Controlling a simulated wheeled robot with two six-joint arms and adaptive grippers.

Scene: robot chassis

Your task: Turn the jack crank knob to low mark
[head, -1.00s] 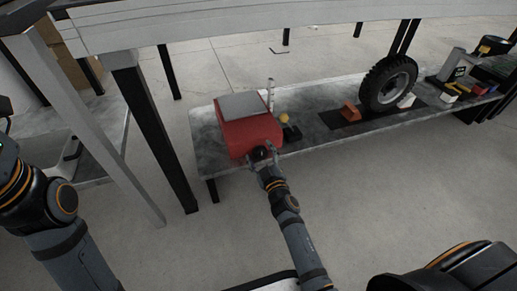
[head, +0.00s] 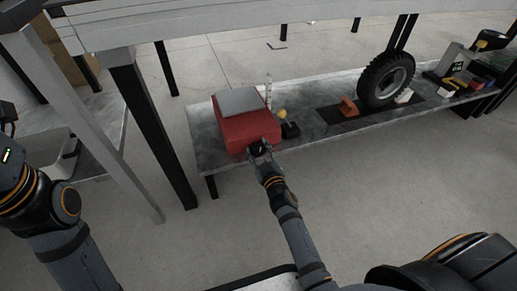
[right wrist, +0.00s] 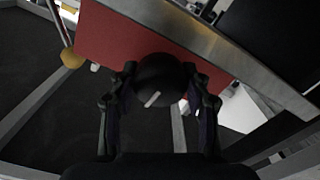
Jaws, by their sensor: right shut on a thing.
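The jack is a red box (head: 241,130) with a grey top plate, at the left end of the low bench. Its crank knob is round and black (right wrist: 163,72), with a short white mark line (right wrist: 152,99) on its face, pointing down and slightly left in the right wrist view. My right gripper (head: 260,149) is at the front face of the red box. In the right wrist view its fingers (right wrist: 162,92) stand on both sides of the knob and are shut on it. The low mark cannot be made out. My left arm shows at the left edge; its gripper is out of view.
The grey low bench (head: 206,150) also bears a yellow knob (head: 282,113), an orange block (head: 348,106), a black tyre (head: 386,78) and tools at the far right. A metal rail frame (head: 235,22) crosses above. The floor in front is clear.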

